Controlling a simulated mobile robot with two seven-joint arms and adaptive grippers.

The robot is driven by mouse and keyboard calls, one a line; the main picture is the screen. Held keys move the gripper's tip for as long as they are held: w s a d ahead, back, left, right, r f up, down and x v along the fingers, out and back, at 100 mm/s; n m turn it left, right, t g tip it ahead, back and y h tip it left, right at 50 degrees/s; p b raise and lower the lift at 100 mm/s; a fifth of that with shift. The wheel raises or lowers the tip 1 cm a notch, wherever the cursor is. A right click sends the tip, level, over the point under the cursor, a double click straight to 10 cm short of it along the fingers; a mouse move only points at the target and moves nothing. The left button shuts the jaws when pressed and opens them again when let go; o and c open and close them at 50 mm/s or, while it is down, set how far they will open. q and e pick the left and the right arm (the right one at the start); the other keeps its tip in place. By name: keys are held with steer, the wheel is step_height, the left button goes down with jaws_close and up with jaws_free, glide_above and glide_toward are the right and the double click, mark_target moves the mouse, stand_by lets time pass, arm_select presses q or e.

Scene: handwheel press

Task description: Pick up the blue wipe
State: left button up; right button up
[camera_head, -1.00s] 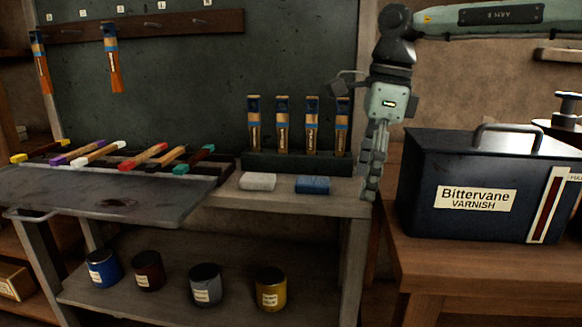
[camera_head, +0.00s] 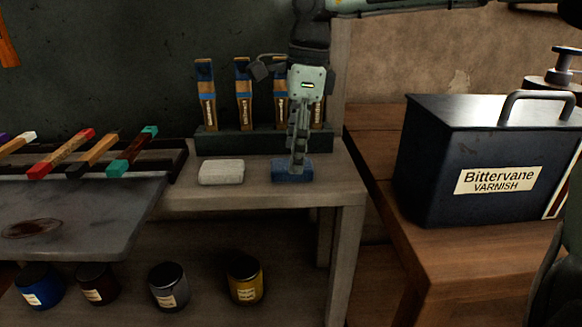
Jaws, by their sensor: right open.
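The blue wipe (camera_head: 282,174) is a small dark blue block. It lies on the grey workbench, right of a white wipe (camera_head: 221,172). My right gripper (camera_head: 298,170) points down over the blue wipe, with its fingertips overlapping the wipe in the head view. Its jaws are open, and the fingers are seen nearly edge-on and cover the wipe's middle. I cannot tell whether the fingertips touch the wipe or straddle it. My left gripper is not in view.
A dark rack (camera_head: 222,143) with several upright blue-and-wood tools stands just behind the wipes. A grey tray (camera_head: 110,205) and coloured sticks lie to the left. Paint jars stand on the lower shelf. A dark varnish box (camera_head: 425,165) stands on the wooden table at right.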

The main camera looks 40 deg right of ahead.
steer(key=shift+w+a+f, duration=0.1)
steer(key=shift+w+f, duration=0.05)
steer(key=shift+f, duration=1.05)
steer(key=c, duration=1.1)
steer(key=shift+c, duration=0.2)
steer(key=shift+r, duration=0.15)
step_height(320, 180, up, 10)
steer(key=o, duration=0.3)
steer(key=shift+c, duration=1.4)
